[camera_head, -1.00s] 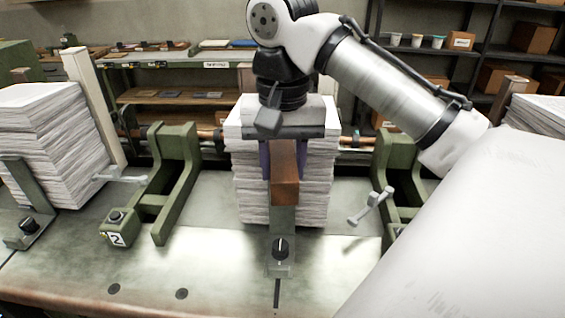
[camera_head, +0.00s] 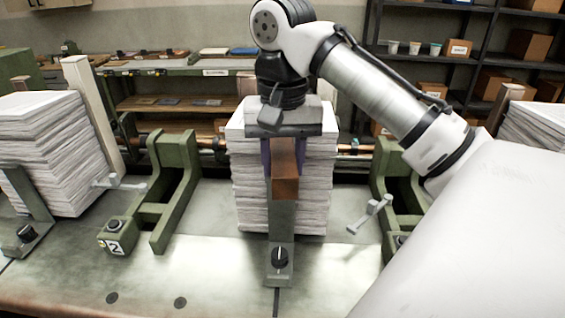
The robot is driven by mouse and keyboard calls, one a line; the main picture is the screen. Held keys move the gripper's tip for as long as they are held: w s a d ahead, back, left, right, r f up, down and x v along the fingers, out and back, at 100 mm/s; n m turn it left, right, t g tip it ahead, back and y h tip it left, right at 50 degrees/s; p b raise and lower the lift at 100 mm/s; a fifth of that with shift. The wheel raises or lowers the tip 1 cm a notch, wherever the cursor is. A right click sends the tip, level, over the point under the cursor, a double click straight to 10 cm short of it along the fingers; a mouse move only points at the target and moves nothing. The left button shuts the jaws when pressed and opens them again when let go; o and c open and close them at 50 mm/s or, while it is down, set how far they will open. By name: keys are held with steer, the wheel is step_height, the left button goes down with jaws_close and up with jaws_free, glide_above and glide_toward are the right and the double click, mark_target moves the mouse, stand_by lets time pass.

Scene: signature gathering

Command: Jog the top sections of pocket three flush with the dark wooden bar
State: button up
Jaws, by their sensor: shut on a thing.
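The pocket three stack of white paper sections (camera_head: 310,205) stands upright in the middle of the machine bed. My gripper (camera_head: 284,162) points down in front of the top of this stack, its dark palm level with the upper sections. Its fingers are shut on the wooden bar (camera_head: 286,188), a reddish-brown block held between them. The bar is in front of the stack's face, above the green upright guide (camera_head: 281,225). I cannot tell whether the bar touches the sections. My gripper hides the middle of the top sections.
A second paper stack (camera_head: 45,150) is at left and another (camera_head: 535,125) at far right. Green brackets (camera_head: 175,185) with the number 2 stand left of the middle stack. A small grey handle (camera_head: 370,213) is to the right.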

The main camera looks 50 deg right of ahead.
mark_target(281, 174)
steer(key=shift+w+d, duration=0.3)
steer(key=shift+s+a+r, duration=0.35)
steer(key=shift+s+a, duration=0.3)
steer(key=shift+a, duration=0.1)
steer(key=shift+s+a+r, duration=0.3)
steer(key=shift+s+a, duration=0.4)
steer(key=shift+a, duration=0.1)
steer(key=shift+s+a+r, duration=0.35)
steer(key=shift+s+a, duration=0.3)
steer(key=shift+a, duration=0.1)
